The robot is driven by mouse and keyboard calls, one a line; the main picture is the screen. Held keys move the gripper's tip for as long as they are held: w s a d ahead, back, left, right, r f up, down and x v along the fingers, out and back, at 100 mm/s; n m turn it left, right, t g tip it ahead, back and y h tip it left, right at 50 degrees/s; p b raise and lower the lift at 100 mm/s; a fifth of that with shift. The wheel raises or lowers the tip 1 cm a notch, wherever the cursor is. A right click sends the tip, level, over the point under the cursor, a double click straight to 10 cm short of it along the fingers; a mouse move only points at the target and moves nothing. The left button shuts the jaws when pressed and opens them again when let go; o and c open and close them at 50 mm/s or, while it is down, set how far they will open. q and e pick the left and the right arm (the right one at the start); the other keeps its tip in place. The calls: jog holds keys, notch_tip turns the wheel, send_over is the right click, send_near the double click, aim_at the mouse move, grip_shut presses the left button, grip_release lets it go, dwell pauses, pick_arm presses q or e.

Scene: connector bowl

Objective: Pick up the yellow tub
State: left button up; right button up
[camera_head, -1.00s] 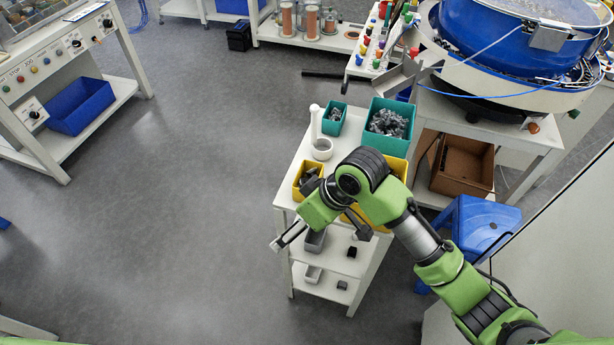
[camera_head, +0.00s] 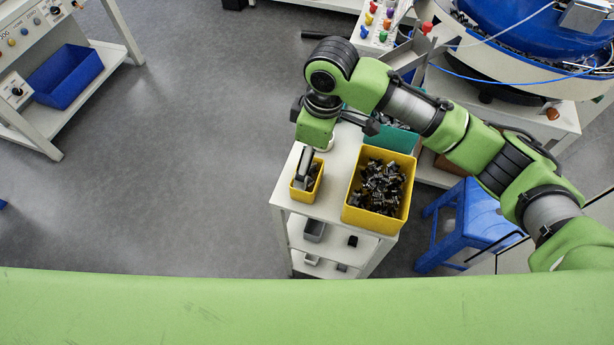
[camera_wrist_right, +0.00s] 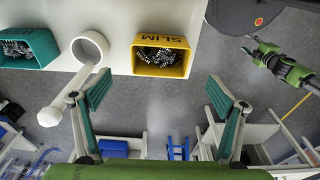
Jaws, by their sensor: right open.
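A small yellow tub (camera_head: 306,181) with dark parts stands at the left near corner of the white cart; in the right wrist view (camera_wrist_right: 163,57) it bears black lettering. A larger yellow tub (camera_head: 377,193), filled with dark connectors, stands to its right. My right gripper (camera_head: 303,170) hangs over the small tub in the head view, one finger overlapping it. In the right wrist view the gripper (camera_wrist_right: 160,92) is open and empty, with the tub beyond and between its fingers. Contact cannot be judged. My left gripper (camera_wrist_right: 252,42) shows small at the upper right there, its fingers unclear.
A teal tub (camera_wrist_right: 28,48), a white mortar (camera_wrist_right: 90,46) and a pestle (camera_wrist_right: 62,103) line up beside the small tub. A larger teal tub (camera_head: 394,137) is behind the big yellow one. A blue stool (camera_head: 462,222) stands right of the cart (camera_head: 333,205). Floor to the left is clear.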

aim_at(308, 185)
notch_tip(308, 185, down, 3)
jog(key=shift+w+a+f+p, duration=0.15)
jog(key=shift+p, duration=0.15)
notch_tip(308, 185, down, 4)
jog(key=shift+a+r+p, duration=0.15)
jog(key=shift+p, duration=0.4)
jog(key=shift+f, duration=0.4)
jog(key=c, duration=1.2)
pick_arm(q)
jog(key=w+r, duration=0.2)
jog(key=shift+w, duration=0.3)
pick_arm(e)
jog(key=shift+c, duration=0.2)
